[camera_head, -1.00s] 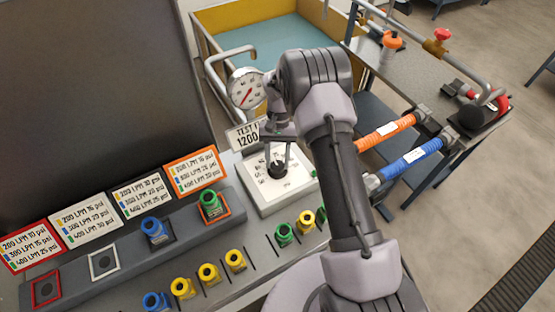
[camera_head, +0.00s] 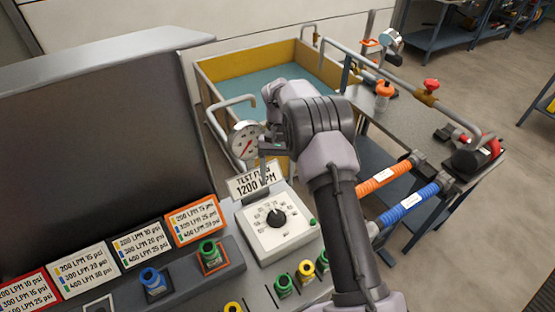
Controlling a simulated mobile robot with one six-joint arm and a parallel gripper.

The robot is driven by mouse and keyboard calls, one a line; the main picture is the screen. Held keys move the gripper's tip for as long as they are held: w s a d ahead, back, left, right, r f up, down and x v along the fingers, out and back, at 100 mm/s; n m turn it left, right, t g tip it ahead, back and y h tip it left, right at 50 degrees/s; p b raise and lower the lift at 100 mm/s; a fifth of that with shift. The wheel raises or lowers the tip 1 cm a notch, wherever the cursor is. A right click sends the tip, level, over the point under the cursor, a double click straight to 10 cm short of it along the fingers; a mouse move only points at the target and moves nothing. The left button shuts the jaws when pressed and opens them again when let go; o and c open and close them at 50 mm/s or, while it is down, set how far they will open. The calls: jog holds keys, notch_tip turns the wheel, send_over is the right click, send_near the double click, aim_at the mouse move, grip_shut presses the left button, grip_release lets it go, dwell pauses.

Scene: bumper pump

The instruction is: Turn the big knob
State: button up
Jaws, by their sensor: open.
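The big black knob (camera_head: 276,217) sits on a white square dial box (camera_head: 288,240) with printed numbers around it, in the middle of the head view. The knob is uncovered and nothing touches it.
A small green button (camera_head: 312,222) is on the dial box's right side. Coloured nozzles, such as a green one (camera_head: 283,286), stand in front. A bent grey pipe (camera_head: 212,120) rises behind the gauge. Orange (camera_head: 385,178) and blue (camera_head: 408,202) hoses lie to the right.

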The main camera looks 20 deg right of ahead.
jog(key=p+v, duration=0.1)
jog(key=v, duration=0.4)
jog(key=shift+r, duration=0.2)
